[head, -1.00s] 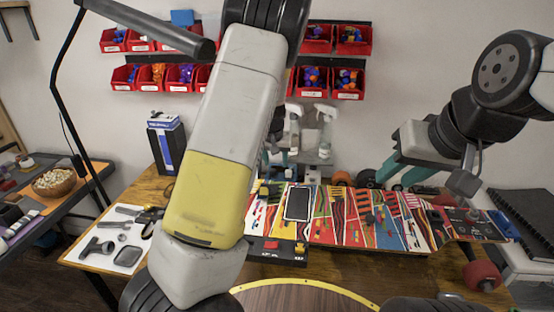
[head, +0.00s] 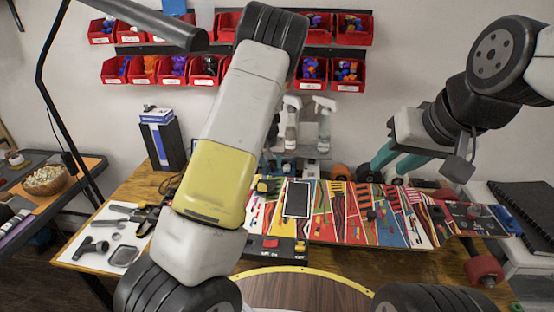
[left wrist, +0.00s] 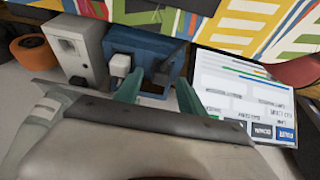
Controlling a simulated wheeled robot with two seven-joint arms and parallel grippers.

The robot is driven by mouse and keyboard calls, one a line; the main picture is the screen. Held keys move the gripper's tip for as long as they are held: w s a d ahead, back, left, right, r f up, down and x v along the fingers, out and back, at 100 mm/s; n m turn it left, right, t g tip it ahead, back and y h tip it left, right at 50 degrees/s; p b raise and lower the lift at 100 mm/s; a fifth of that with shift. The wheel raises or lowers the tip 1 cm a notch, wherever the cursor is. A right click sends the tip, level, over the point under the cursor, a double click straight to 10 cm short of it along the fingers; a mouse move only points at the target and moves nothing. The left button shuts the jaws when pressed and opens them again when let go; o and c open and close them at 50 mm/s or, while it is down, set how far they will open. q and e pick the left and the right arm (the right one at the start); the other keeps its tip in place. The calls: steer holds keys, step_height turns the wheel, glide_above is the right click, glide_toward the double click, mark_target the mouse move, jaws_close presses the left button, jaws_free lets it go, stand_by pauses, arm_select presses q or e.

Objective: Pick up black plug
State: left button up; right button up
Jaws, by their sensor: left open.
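The black plug (left wrist: 166,68) appears as a dark upright shape at a blue socket box (left wrist: 142,48) in the left wrist view. A white plug (left wrist: 120,65) stands beside it on the left. My left gripper (left wrist: 156,88) is open, its teal fingers either side of the black plug's area. I cannot tell whether they touch it. In the head view, my left arm hides most of that area, and the plug cannot be made out. My right gripper (head: 394,162) is open and empty above the right part of the patterned board (head: 345,222).
A grey switch box (left wrist: 78,48) and an orange wheel (left wrist: 30,48) lie left of the socket box. A lit screen (left wrist: 245,92) is close on the right. Spray bottles (head: 324,125) stand at the back. A phone (head: 297,199) lies on the board.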

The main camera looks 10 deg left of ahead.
mark_target(271, 164)
arm_select(q)
jaws_close()
steer(key=shift+r, duration=0.1)
step_height(271, 164, up, 10)
stand_by(0.6)
